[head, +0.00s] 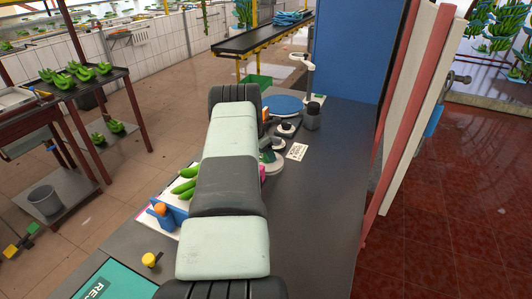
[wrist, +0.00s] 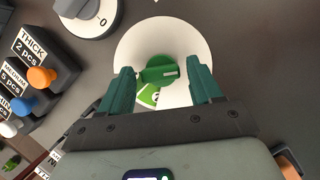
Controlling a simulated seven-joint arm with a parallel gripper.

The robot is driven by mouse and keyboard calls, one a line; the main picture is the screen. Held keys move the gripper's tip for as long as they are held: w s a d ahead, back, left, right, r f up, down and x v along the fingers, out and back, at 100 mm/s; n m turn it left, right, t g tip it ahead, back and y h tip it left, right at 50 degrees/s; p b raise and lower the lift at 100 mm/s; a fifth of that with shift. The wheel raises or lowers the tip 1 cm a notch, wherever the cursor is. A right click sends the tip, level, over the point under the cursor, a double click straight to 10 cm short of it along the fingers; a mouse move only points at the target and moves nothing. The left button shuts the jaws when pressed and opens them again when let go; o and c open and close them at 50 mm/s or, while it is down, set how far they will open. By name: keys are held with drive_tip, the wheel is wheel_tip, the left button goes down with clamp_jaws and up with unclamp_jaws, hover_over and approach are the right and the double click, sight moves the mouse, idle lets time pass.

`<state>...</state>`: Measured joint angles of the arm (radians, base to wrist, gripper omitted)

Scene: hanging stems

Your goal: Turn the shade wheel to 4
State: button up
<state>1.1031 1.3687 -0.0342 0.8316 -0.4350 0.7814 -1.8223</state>
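A white round wheel (wrist: 190,38) with a green bar-shaped knob (wrist: 158,70) at its middle lies under my gripper in the wrist view. The knob has a pale mark at its right end. A green sector (wrist: 149,97) with a white figure shows just below the knob, partly hidden; I cannot read the figure surely. My gripper (wrist: 161,78) is open, with one teal finger on each side of the knob and gaps between. In the head view my arm hides most of the gripper; the wheel (head: 275,168) shows partly.
A second dial (wrist: 95,17) marked 0 is at the upper left of the wrist view. Orange (wrist: 41,77), blue and white knobs with labels stand at the left. In the head view, a grey cup (head: 313,118), a card (head: 297,151) and green bananas (head: 184,185) lie nearby.

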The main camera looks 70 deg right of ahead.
drive_tip(key=c, duration=0.8)
drive_tip(key=m, duration=0.2)
drive_tip(key=m+g+y, duration=0.1)
drive_tip(key=shift+w+d+m, duration=0.1)
drive_tip(key=shift+d+m, duration=0.1)
drive_tip(key=shift+m, duration=0.5)
drive_tip(key=shift+a, duration=0.1)
drive_tip(key=shift+y, duration=0.3)
drive_tip(key=o, duration=1)
drive_tip(key=shift+o, duration=0.2)
drive_tip(key=v, duration=1.1)
drive_tip(key=shift+w, duration=0.15)
drive_tip(key=shift+f, duration=0.15)
